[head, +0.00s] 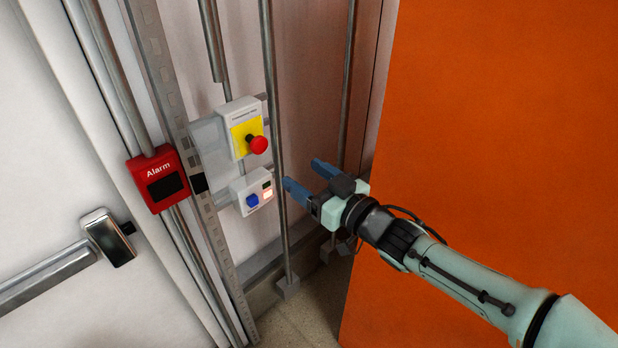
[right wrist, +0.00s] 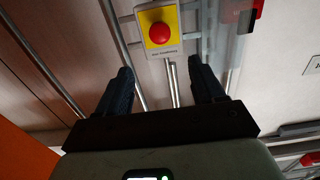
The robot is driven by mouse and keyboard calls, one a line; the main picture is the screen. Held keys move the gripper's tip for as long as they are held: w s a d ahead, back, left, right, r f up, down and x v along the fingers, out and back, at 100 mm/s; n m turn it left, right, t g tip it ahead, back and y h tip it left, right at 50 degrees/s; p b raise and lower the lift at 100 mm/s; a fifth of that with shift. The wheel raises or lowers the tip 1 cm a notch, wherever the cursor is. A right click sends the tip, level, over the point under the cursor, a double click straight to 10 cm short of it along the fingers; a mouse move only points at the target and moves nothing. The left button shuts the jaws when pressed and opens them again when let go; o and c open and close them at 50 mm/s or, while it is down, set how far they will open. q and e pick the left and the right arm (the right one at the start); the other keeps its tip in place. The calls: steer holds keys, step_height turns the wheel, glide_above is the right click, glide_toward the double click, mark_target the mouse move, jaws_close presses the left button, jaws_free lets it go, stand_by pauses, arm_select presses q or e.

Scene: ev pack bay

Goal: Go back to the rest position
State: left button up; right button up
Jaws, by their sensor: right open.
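My right gripper (head: 305,178) reaches in from the lower right in the head view. Its two blue fingers are apart and hold nothing. They point at the wall beside a small white box with a blue button (head: 252,200) and a lit light. In the right wrist view, the open fingers (right wrist: 162,85) show dark, with a red mushroom button on a yellow plate (right wrist: 159,33) ahead of them. That same red button (head: 258,144) sits above the blue one in the head view. I cannot tell whether a fingertip touches anything. My left gripper is not in view.
A large orange panel (head: 500,110) stands close on the right, behind my right arm. Vertical metal pipes (head: 273,110) run near the fingers. A red alarm box (head: 158,178) and a white door with a push bar (head: 45,275) are on the left.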

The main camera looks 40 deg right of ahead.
stand_by(0.5)
steer(key=w+a+f+m+g, duration=0.1)
steer(key=w+f+g, duration=0.15)
steer(key=f, duration=0.55)
steer(key=w+a+f+m+g, duration=0.1)
steer(key=w+f+g, duration=0.15)
steer(key=f, duration=0.65)
steer(key=s+a+f+m+g+y, duration=0.1)
steer(key=s+a+f+g, duration=0.15)
steer(key=f, duration=0.85)
steer(key=s+a+f+g, duration=0.1)
steer(key=a+f+g, duration=0.15)
steer(key=f, duration=0.75)
steer(key=s+a+f+m+g, duration=0.1)
steer(key=s+a+f+g, duration=0.3)
steer(key=s+f, duration=0.6)
steer(key=s+a+f+g+y, duration=0.1)
steer(key=s+a+f+g, duration=0.4)
steer(key=s+f, duration=0.5)
steer(key=s+a, duration=0.2)
steer(key=s, duration=0.1)
steer(key=shift+s+a+f+m+p, duration=0.2)
steer(key=shift+a+f+m+p, duration=0.1)
steer(key=shift+m, duration=0.1)
steer(key=shift+r, duration=0.1)
steer(key=shift+c, duration=0.3)
